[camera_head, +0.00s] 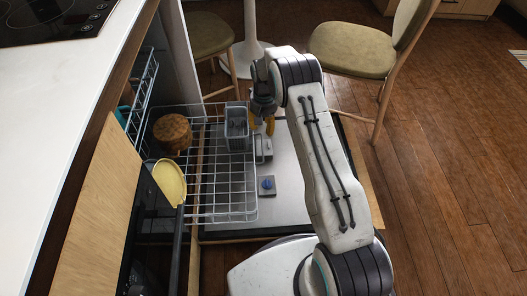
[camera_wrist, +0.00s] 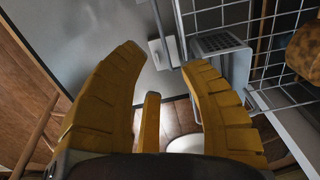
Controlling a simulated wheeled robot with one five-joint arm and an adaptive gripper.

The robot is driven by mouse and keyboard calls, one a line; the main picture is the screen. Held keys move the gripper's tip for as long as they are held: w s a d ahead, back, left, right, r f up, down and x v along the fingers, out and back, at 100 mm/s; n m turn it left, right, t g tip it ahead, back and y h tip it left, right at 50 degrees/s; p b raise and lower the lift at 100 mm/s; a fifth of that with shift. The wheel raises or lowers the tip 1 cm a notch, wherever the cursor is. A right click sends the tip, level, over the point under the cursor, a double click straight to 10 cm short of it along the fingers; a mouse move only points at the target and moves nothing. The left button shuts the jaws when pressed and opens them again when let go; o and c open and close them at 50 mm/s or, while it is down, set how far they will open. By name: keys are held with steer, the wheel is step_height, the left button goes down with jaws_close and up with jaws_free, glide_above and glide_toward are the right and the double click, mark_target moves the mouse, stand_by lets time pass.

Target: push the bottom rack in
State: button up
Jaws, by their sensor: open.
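The bottom rack (camera_head: 222,208) is a grey wire basket, pulled partly out of the dishwasher over its lowered door (camera_head: 290,185). It also shows in the wrist view (camera_wrist: 225,17) at the upper right. A grey cutlery basket (camera_head: 237,130) sits at its back right corner, and shows in the wrist view (camera_wrist: 218,45) as well. My gripper (camera_head: 262,125) is just right of the cutlery basket, over the door. In the wrist view its yellow fingers (camera_wrist: 168,75) are spread apart with nothing between them. Whether a finger touches the rack I cannot tell.
A brown round item (camera_head: 172,131) and a yellow plate (camera_head: 170,181) are in the rack area. The upper rack (camera_head: 141,100) is at the left, under the white counter (camera_head: 50,110). Chairs (camera_head: 352,50) stand behind. The wooden floor (camera_head: 450,150) at right is clear.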

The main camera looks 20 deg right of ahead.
step_height(320, 180, down, 12)
steer(key=b, duration=0.3)
steer(key=shift+w, duration=0.15)
steer(key=shift+c, duration=0.2)
jaws_close()
stand_by(0.4)
